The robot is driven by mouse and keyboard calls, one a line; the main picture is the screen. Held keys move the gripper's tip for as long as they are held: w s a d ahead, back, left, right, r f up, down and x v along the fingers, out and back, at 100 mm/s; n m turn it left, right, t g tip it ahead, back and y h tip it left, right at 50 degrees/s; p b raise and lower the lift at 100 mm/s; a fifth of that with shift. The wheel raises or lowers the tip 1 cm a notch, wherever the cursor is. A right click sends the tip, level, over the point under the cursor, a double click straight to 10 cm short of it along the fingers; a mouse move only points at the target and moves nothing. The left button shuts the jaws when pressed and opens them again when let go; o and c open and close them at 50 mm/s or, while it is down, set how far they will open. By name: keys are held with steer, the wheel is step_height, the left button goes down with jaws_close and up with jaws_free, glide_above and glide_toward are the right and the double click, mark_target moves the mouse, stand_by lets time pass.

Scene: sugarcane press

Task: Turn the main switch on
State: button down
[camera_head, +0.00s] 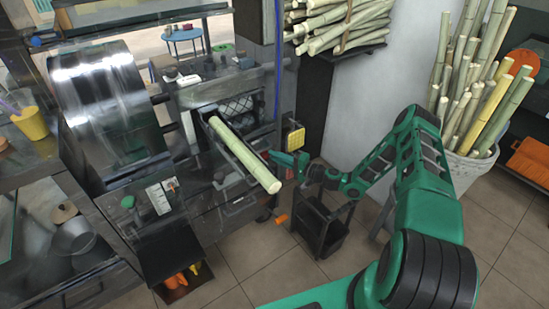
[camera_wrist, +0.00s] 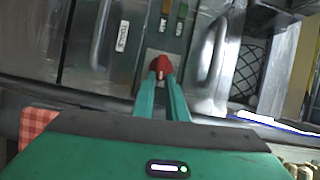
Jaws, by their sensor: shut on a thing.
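The main switch shows as a red knob (camera_wrist: 161,65) on a light plate on the metal machine front in the wrist view. My gripper (camera_wrist: 161,78) has its two green fingers closed on the knob, one on each side. The fingertips hide part of the knob, and I cannot tell its exact turn position. In the head view my gripper (camera_head: 271,157) reaches the front of the sugarcane press (camera_head: 105,105) from the right, just beyond a cane stalk. The switch itself is hidden there.
A cane stalk (camera_head: 245,155) sticks out of the press feed, close to my gripper. A black stand (camera_head: 321,228) is on the floor below my arm. A basket of canes (camera_head: 470,165) stands at the right. Tiled floor is open in front.

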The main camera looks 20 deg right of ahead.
steer(key=shift+s+d+f+m, duration=0.1)
steer(key=shift+d+f+m, duration=0.05)
steer(key=shift+f+m, duration=0.35)
steer(key=c, duration=1.8)
jaws_free()
steer(key=shift+o, duration=0.2)
steer(key=shift+r, duration=0.15)
steer(key=shift+r, duration=0.1)
steer(key=v, duration=1)
steer(key=shift+s+d+f, duration=0.2)
steer(key=shift+s+f, duration=0.05)
steer(key=shift+f, duration=0.05)
